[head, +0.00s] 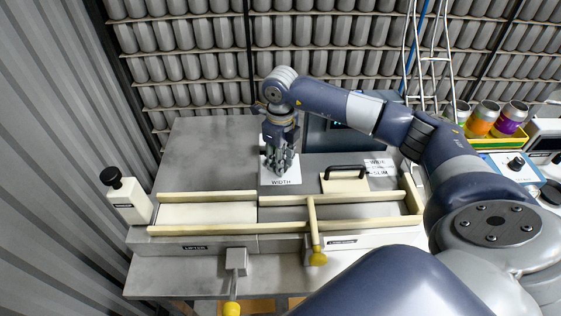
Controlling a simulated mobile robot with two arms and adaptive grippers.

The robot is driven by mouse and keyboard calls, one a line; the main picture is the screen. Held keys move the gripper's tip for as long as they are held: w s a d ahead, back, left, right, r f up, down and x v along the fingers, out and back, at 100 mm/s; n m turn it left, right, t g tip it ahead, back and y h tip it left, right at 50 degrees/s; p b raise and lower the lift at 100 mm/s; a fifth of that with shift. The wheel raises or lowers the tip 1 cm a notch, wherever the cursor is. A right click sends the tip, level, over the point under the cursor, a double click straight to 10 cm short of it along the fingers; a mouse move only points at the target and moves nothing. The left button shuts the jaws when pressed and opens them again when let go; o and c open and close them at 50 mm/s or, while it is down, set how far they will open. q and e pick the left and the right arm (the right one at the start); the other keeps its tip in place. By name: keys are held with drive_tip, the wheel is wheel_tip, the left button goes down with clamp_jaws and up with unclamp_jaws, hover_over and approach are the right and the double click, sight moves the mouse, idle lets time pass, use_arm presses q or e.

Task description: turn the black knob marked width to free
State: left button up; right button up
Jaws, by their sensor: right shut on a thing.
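A white label reading WIDTH (284,182) lies on the grey machine top, in the middle of the head view. My right gripper (279,170) points straight down over this label, its fingers low at the label's far part. It is shut on the black knob, which the fingers and wrist hide almost wholly, so its pointer and setting cannot be read. My left gripper is not in view.
Cream rails (208,197) run along the machine front, with a yellow-knobbed lever (317,258) across them. A black handle (344,171) on a cream block stands right of the gripper. Cans (482,120) sit at far right.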

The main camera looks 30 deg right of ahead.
drive_tip(key=m+b, duration=0.1)
drive_tip(key=m, duration=0.3)
drive_tip(key=shift+m+b, duration=0.3)
drive_tip(key=shift+b, duration=0.05)
drive_tip(key=m+b, duration=0.1)
drive_tip(key=m, duration=0.3)
drive_tip(key=shift+m, duration=0.3)
drive_tip(key=o, duration=1.1)
drive_tip(key=shift+r, duration=0.15)
wheel_tip(320, 180, up, 12)
drive_tip(key=shift+f, duration=0.1)
drive_tip(key=shift+f, duration=0.1)
